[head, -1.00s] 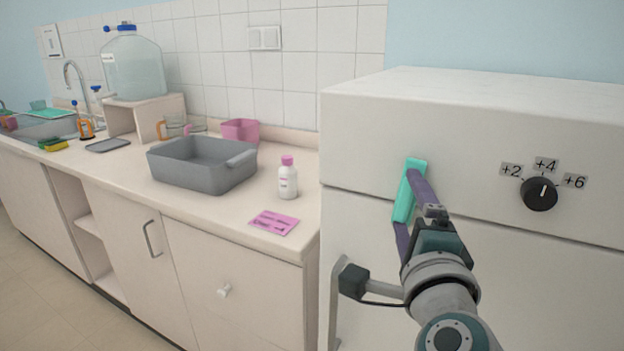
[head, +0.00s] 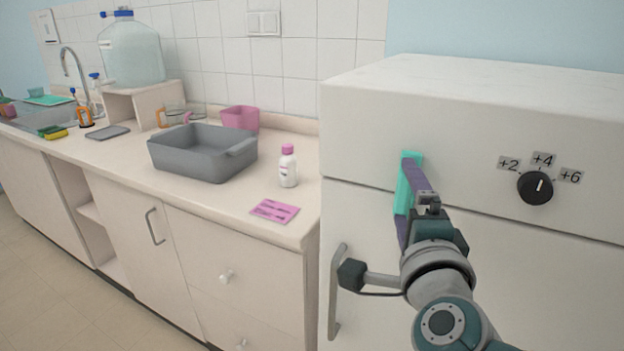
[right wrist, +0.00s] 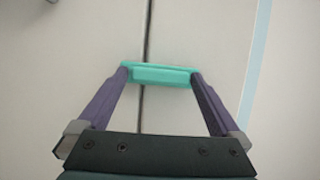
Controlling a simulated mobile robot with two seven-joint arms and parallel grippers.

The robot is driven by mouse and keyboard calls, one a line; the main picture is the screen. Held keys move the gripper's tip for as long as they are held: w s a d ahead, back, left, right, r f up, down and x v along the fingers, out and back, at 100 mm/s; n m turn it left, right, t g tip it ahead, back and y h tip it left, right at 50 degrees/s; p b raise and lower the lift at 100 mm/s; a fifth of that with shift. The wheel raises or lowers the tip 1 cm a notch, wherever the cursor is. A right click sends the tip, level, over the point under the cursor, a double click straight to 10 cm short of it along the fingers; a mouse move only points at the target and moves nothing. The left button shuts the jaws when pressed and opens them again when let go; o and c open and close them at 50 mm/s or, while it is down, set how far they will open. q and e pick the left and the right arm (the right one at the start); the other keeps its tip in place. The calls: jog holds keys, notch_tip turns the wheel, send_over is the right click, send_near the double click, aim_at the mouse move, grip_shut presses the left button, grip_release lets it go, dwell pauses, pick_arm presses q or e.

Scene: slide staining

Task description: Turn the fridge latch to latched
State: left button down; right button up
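The teal fridge latch (head: 403,190) is on the front of the white fridge (head: 450,130), near its left edge. It stands nearly upright in the head view, across the seam between the top panel and the door. In the right wrist view the latch (right wrist: 160,75) lies across the dark seam. My right gripper (head: 410,200) has its purple fingers at the two ends of the latch; in the right wrist view the gripper (right wrist: 160,77) appears shut on it, touching both ends. Part of the latch is hidden by a finger in the head view. My left gripper is not in view.
A grey door handle (head: 338,290) is close to the left of my right wrist. A black dial (head: 535,188) is to the right. The counter holds a grey tub (head: 200,165), a white bottle (head: 288,170) and a pink card (head: 275,211).

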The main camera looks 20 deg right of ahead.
jog(key=p+v, duration=0.2)
jog(key=v, duration=0.8)
jog(key=shift+p, duration=0.3)
